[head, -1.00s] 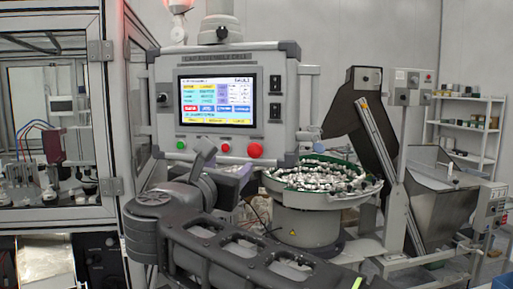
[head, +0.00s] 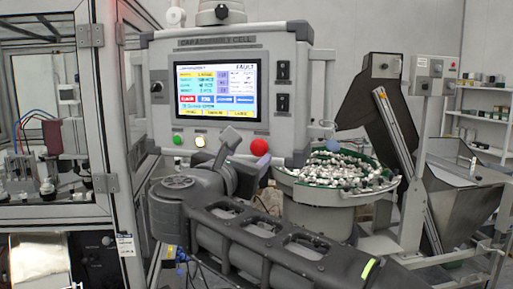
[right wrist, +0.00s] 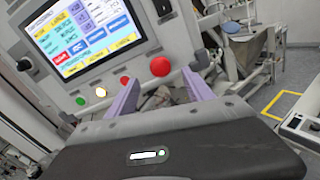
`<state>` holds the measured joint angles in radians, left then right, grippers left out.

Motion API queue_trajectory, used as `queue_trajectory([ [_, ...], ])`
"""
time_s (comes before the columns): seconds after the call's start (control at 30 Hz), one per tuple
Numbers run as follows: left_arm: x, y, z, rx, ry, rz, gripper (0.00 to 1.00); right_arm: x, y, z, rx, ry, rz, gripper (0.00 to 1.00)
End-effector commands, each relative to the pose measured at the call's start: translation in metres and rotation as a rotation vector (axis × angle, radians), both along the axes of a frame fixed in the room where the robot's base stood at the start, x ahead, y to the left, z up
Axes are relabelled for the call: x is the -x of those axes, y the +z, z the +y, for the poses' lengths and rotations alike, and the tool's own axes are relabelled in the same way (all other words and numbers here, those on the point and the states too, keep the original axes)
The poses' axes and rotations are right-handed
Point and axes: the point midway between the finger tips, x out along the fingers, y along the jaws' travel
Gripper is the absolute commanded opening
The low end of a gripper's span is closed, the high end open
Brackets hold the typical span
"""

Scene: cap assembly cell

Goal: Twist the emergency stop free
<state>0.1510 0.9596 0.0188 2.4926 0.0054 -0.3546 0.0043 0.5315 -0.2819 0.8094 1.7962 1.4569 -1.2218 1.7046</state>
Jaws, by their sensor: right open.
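The emergency stop is a red mushroom button (head: 259,146) at the lower right of the grey control panel (head: 297,75). In the right wrist view the emergency stop (right wrist: 160,67) shows ahead, between the lines of the two purple fingers. My right gripper (head: 238,150) is open, in front of the panel's lower edge and just left of the button in the head view. In the right wrist view the right gripper (right wrist: 160,88) has its fingers wide apart with nothing between them. The button looks clear of both fingers. My left gripper is not in view.
A green button (head: 177,140) and a lit white button (head: 200,142) sit left of the stop; a small red button (right wrist: 124,80) is beside them. The screen (head: 216,92) reads FAULT. A bowl feeder (head: 335,175) full of small parts stands close right. A glazed cabinet (head: 100,130) stands left.

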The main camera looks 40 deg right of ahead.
Motion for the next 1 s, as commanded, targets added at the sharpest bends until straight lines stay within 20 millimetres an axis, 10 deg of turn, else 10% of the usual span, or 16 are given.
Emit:
queue_trajectory([
  [0.4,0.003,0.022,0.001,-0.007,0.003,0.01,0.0,-0.033,0.001,-0.049,0.001,-0.002,0.003,0.6],
  [0.73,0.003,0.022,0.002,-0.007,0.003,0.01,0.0,-0.036,0.0,-0.053,0.001,0.0,0.002,0.6],
  [1.0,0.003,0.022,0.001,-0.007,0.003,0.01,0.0,-0.036,0.0,-0.053,0.001,0.0,0.002,0.4],
])
